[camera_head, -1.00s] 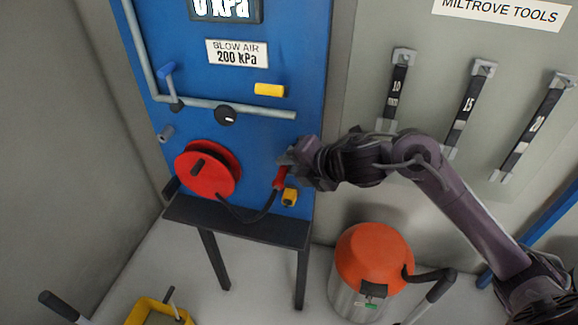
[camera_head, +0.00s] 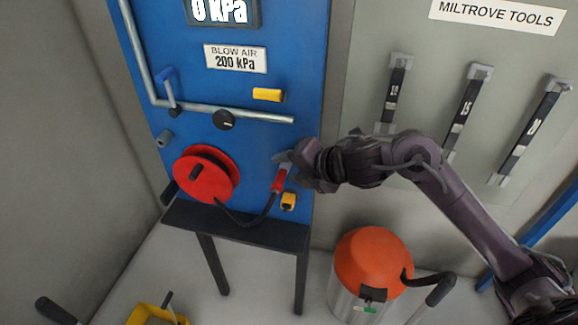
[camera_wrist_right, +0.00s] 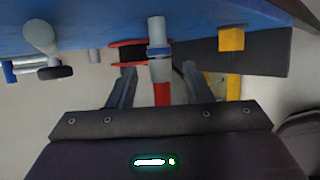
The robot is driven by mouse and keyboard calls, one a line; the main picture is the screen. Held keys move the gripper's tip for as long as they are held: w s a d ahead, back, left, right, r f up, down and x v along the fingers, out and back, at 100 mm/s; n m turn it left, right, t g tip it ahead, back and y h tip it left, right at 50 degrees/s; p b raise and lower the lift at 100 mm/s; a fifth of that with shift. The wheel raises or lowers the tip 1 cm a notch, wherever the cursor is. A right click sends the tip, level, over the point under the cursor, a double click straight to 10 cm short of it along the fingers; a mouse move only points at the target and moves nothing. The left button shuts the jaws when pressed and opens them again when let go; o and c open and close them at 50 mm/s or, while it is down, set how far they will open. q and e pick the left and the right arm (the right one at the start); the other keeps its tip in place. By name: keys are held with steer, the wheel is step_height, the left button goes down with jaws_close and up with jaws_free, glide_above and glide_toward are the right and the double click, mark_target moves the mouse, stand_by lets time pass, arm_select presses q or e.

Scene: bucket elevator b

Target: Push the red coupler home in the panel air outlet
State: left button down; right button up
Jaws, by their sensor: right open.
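The red coupler (camera_head: 279,178), on the end of a black hose, is at the lower right of the blue panel. In the right wrist view, its red body (camera_wrist_right: 161,95) and grey collar are in line with the pale panel air outlet (camera_wrist_right: 156,30). They appear to meet, but I cannot tell how deep the coupler sits. My right gripper (camera_wrist_right: 160,88) is open, with one finger on each side of the red body and gaps visible. In the head view, my right gripper (camera_head: 297,170) partly covers this area. My left gripper is not in view.
A red hose reel (camera_head: 207,174) is left of the coupler, above a dark shelf (camera_head: 235,222). A yellow block (camera_head: 288,201) is just below the coupler. An orange-topped canister (camera_head: 371,262) stands on the floor at right.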

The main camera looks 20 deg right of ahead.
steer(key=b+v, duration=0.1)
steer(key=v, duration=0.6)
steer(key=shift+d+r, duration=0.1)
steer(key=shift+r, duration=0.05)
